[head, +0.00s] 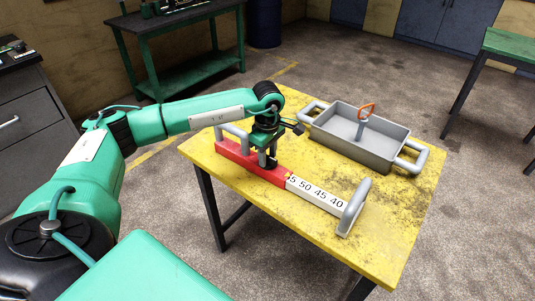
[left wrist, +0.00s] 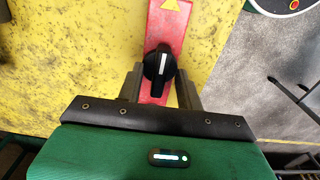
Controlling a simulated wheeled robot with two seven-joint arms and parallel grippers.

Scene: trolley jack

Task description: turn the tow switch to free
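The tow switch is a black rotary knob (left wrist: 160,66) with a white pointer line, set on a red plate (left wrist: 168,18). In the left wrist view its pointer runs nearly straight up and down the picture. My left gripper (left wrist: 159,75) is open, with one finger on each side of the knob; whether they touch its rim I cannot tell. In the head view my left gripper (head: 267,157) points down over the red part of a red and white bar (head: 315,192), and hides the knob. My right gripper is in neither view.
The bar lies on a yellow table (head: 390,215), with grey handles at its ends and numbers on its white part. A grey tray (head: 352,152) with handles and an orange hook (head: 366,110) stands behind it. A green workbench (head: 170,20) is farther back. The table's front right is clear.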

